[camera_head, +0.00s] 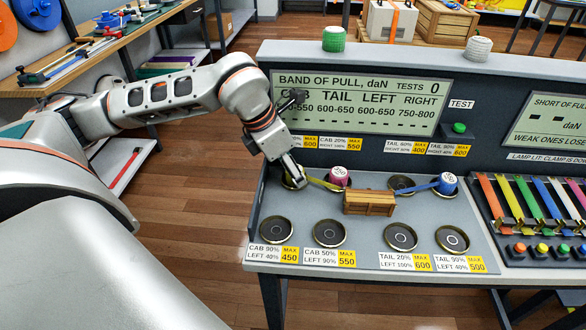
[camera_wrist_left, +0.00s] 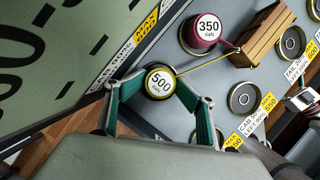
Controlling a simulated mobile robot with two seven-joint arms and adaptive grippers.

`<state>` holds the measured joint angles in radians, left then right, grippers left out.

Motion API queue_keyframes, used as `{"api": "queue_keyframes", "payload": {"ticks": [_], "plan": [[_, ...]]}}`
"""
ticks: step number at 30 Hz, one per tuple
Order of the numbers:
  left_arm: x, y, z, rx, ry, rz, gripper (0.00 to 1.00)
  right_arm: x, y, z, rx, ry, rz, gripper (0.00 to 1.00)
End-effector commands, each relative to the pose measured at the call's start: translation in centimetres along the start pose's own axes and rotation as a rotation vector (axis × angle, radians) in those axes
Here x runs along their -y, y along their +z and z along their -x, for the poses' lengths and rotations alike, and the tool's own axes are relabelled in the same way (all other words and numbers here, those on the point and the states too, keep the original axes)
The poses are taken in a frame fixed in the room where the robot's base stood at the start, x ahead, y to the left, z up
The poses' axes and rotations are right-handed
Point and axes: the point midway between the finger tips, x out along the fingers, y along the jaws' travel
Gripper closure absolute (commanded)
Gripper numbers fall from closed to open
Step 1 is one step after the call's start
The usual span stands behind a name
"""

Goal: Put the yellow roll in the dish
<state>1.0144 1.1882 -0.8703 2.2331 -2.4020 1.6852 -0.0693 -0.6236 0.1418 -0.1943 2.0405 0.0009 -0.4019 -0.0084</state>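The yellow roll (camera_wrist_left: 160,82), with a white top marked 500 daN, shows between my left fingertips in the wrist view. My left gripper (camera_wrist_left: 161,77) appears shut on its sides. A yellow strap (camera_head: 322,184) runs from it to the small wooden crate (camera_head: 369,203). In the head view my left gripper (camera_head: 296,182) hides most of the roll and is over the back-left dish (camera_head: 286,185). I cannot tell whether the roll touches that dish. Empty dishes include the front-left one (camera_head: 276,230) and its neighbour (camera_head: 329,234).
A pink roll (camera_head: 338,175) stands close to the right of my left gripper; a blue roll (camera_head: 447,183) is right of the crate, with a blue strap to it. The display panel (camera_head: 352,101) rises close behind. Colored straps (camera_head: 527,199) fill the right panel. The console's front row is clear.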

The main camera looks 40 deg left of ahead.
Motion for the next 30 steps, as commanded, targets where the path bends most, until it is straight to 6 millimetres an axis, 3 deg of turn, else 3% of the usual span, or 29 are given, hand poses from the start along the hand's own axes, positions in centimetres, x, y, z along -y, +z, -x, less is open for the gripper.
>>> {"api": "queue_keyframes", "payload": {"ticks": [1, 14, 20, 30], "plan": [[0.2, -0.8, -0.6, -0.022, -0.008, 0.005, 0.55, 0.0, 0.1, -0.1, 0.0, 0.0, 0.0, 0.0], [0.2, -0.6, 0.0, -0.022, -0.009, 0.006, 0.55, -0.2, -0.6, 0.0, -0.009, 0.003, 0.0, 0.0], [0.1, 0.1, 3.1, -0.012, -0.003, 0.006, 0.55, -0.3, -1.5, 0.3, -0.02, 0.003, -0.007, 0.0], [0.0, 0.3, 10.3, -0.005, -0.001, 0.002, 0.55, 0.2, -1.1, 0.8, -0.005, -0.009, -0.016, 0.0]]}}
